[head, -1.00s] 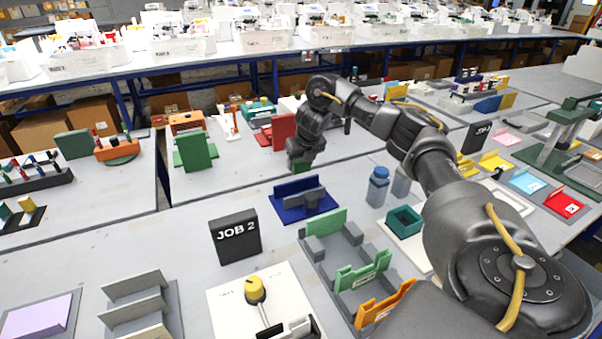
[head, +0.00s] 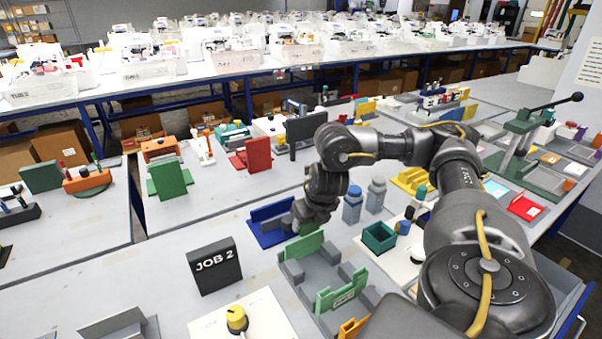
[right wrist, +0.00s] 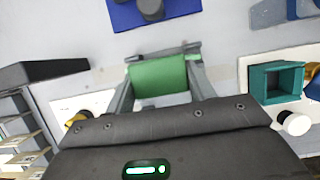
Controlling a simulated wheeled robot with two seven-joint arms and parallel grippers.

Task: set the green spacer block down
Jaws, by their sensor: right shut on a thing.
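The green spacer block (right wrist: 158,76) sits between the two fingers of my right gripper in the right wrist view. My right gripper (right wrist: 160,88) is shut on it. In the head view, the right gripper (head: 302,222) is beside the blue holder (head: 262,234), above the back end of the grey fixture (head: 322,272). I cannot clearly make out the held block there, nor tell whether it touches anything below. The fixture has green upright pieces, one at its back end (head: 303,246). My left gripper is not in view.
The black JOB 2 sign (head: 215,264) stands left of the fixture. A teal bin (head: 379,237) and blue-grey bottles (head: 353,205) stand to the right. A yellow knob (head: 236,319) is on a white panel in front. Bare table lies left of the blue holder.

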